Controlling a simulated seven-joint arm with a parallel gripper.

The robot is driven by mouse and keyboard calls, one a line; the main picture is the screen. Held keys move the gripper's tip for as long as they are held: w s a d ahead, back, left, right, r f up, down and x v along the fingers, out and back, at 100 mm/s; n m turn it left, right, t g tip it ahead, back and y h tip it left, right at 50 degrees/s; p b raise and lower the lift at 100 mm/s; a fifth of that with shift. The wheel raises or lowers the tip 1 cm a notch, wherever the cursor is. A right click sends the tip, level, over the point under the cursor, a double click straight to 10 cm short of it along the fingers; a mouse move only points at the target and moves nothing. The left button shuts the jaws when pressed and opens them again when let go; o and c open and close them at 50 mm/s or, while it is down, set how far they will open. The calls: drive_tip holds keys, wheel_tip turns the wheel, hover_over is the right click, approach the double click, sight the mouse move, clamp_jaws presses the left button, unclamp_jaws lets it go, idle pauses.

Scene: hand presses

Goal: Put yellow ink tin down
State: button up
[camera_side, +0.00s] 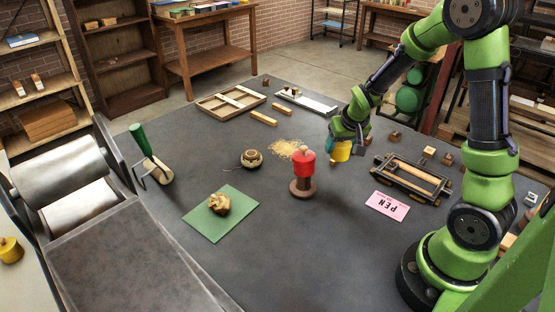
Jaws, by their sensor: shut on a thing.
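The yellow ink tin (342,153) is under my gripper (341,142), right of the middle of the grey table. My gripper points down and is shut on the tin. The fingers and wrist hide the tin's upper part. A small blue patch shows at the tin's left side. I cannot tell whether the tin's bottom touches the table or hangs just above it.
A wooden frame (411,178) and a pink card (387,206) lie to the right. A crumpled ball (219,203) lies on a green sheet (212,229). The table's front middle is clear.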

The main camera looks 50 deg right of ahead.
sight(342, 144)
wheel_tip(342, 144, up, 14)
drive_tip(key=a, duration=0.1)
drive_tip(key=s+a+f+n+g+y, duration=0.1)
drive_tip(key=s+a+n+y, duration=0.15)
drive_tip(key=a+n, duration=0.7)
drive_tip(key=s+a+n+y, duration=0.1)
drive_tip(key=a+n+y, duration=0.3)
drive_tip(key=a+n, duration=0.55)
drive_tip(key=s+a+n+g+h, duration=0.2)
drive_tip(key=s+a+n+g, duration=0.5)
drive_tip(key=s+a+n, duration=0.85)
drive_tip(key=w+f+n, duration=0.1)
drive_tip(key=f, duration=0.5)
drive_tip(key=w+f+n, duration=0.1)
drive_tip(key=f, duration=0.4)
drive_tip(key=f+n, duration=0.1)
drive_tip(key=f, duration=0.5)
drive_tip(key=shift+w+a+f, duration=0.1)
drive_tip(key=shift+w+f, duration=0.25)
drive_tip(key=shift+w, duration=0.05)
